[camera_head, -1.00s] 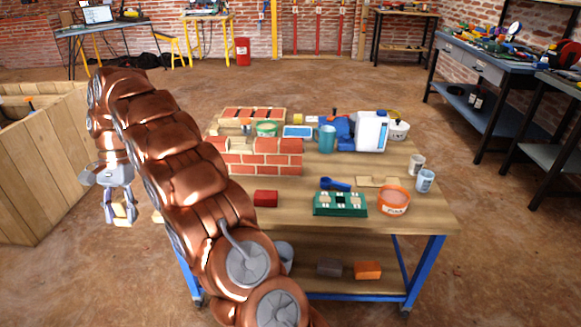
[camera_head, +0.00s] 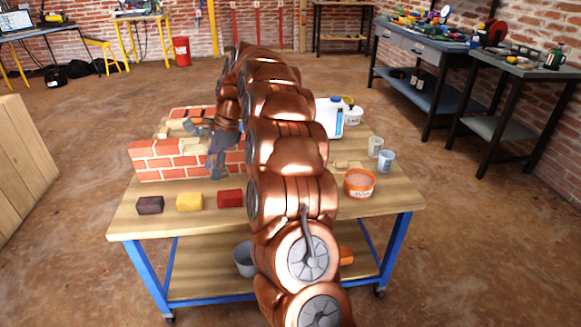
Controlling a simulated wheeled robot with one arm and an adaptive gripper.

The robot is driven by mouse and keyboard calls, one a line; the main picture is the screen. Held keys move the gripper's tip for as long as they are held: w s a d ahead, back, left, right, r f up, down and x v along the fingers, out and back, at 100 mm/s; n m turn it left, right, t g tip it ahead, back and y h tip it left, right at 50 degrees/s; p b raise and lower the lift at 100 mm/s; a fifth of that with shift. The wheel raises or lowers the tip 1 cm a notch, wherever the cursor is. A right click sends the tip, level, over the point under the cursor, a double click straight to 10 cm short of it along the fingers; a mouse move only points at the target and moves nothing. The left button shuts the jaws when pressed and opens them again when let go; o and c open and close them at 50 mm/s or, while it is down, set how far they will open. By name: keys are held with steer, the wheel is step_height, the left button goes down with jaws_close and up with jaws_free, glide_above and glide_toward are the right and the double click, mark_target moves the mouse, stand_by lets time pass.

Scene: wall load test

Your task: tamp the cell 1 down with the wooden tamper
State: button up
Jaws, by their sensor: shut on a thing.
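The red brick wall block (camera_head: 160,161) stands on the workbench, left of my arm. Its top, where cell 1 would be, is partly hidden by my arm and gripper. Pale material (camera_head: 182,126) shows at its top left; I cannot tell whether this is cell 1. My gripper (camera_head: 217,168) points down in front of the wall's face in the picture, its fingers small and dark. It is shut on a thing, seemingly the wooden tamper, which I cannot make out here. Whether anything touches the wall is unclear.
Dark (camera_head: 150,205), yellow (camera_head: 190,201) and red (camera_head: 230,198) blocks lie along the workbench (camera_head: 130,227) front. An orange tub (camera_head: 359,183), two cups and a white jug (camera_head: 329,117) stand right of my arm. My arm hides the bench middle.

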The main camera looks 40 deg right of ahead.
steer(key=s+d+f+m+t+h+b, duration=0.2)
steer(key=s+d+m, duration=0.4)
steer(key=d, duration=0.4)
steer(key=s+d+f+m+t+h+b, duration=0.15)
steer(key=s+d+m, duration=0.25)
steer(key=d+m, duration=0.4)
steer(key=shift+n, duration=0.4)
steer(key=shift+d+f+b, duration=0.15)
steer(key=shift+f+b, duration=0.4)
steer(key=shift+f, duration=0.35)
steer(key=shift+d+f+b, duration=0.2)
steer(key=shift+f+b, duration=0.4)
steer(key=shift+f, duration=0.3)
steer(key=shift+d+f+b, duration=0.15)
steer(key=shift+f+b, duration=0.4)
steer(key=shift+f, duration=0.35)
steer(key=shift+f, duration=0.5)
steer(key=shift+r, duration=0.1)
step_height(320, 180, up, 7)
steer(key=p, duration=0.5)
steer(key=shift+w, duration=0.1)
